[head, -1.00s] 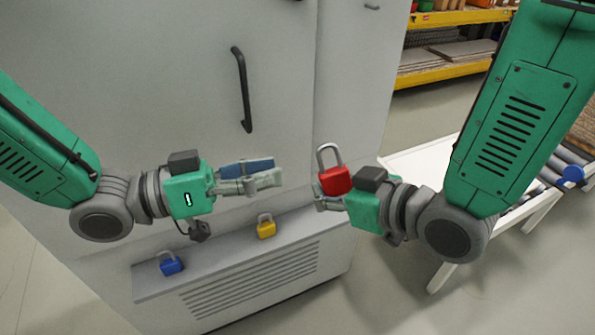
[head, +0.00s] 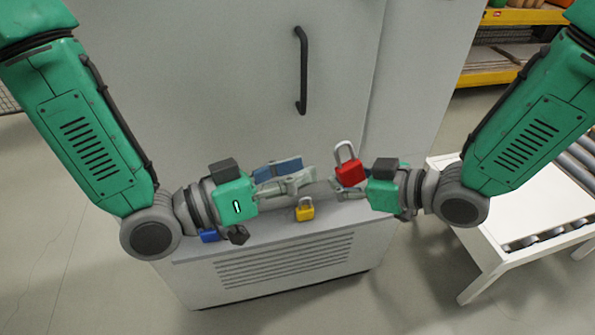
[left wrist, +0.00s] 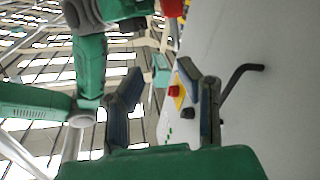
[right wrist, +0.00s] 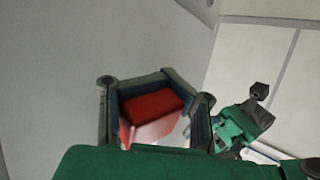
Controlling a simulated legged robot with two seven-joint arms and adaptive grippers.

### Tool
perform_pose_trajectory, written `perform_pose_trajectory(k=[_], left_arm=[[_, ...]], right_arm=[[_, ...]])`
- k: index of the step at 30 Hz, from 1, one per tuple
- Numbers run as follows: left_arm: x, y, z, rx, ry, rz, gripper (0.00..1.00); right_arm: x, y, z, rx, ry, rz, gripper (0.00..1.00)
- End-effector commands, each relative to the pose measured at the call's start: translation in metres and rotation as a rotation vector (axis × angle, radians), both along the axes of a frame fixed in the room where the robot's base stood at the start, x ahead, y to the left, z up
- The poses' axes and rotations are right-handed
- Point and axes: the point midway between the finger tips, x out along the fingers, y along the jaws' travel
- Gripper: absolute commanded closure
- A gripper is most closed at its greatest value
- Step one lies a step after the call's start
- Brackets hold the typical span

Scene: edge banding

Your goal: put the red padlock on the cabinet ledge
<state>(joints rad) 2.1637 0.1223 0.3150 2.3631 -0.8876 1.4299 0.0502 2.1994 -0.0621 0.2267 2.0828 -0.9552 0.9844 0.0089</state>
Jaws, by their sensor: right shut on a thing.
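The red padlock (head: 350,173) is upright with its grey shackle on top. My right gripper (head: 341,184) is shut on its body and holds it above the right part of the cabinet ledge (head: 255,239). In the right wrist view the red padlock (right wrist: 150,108) sits between the fingers. My left gripper (head: 304,170) is open and empty, over the ledge left of the red padlock. Its spread fingers also show in the left wrist view (left wrist: 165,85). A yellow padlock (head: 305,213) stands on the ledge. A blue padlock (head: 208,236) there is partly hidden by my left gripper.
The grey cabinet (head: 235,95) rises behind the ledge, with a black vertical handle (head: 302,70). A white table with rollers (head: 535,205) stands at the right. Yellow shelving (head: 525,17) is at the back right. The ledge right of the yellow padlock looks largely free.

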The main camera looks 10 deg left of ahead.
Motion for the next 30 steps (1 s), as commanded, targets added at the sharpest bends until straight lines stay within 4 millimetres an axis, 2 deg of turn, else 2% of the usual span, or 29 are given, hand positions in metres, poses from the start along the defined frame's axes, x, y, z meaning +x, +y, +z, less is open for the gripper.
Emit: perform_pose_trajectory(k=[3,7,21,30], left_arm=[[0.001,0.005,-0.008,0.019,-0.001,0.057,0.69],[0.008,-0.002,-0.009,0.024,-0.007,0.071,0.69],[0.056,-0.071,-0.008,0.022,-0.006,0.067,0.69],[0.070,-0.089,-0.008,0.022,-0.005,0.069,0.69]], right_arm=[[0.000,0.000,0.000,0.001,0.000,0.000,1.00],[0.000,0.000,0.000,0.001,0.000,0.000,1.00],[0.000,0.000,0.000,0.001,-0.001,-0.001,1.00],[0.000,0.000,0.001,0.001,-0.001,-0.001,1.00]])
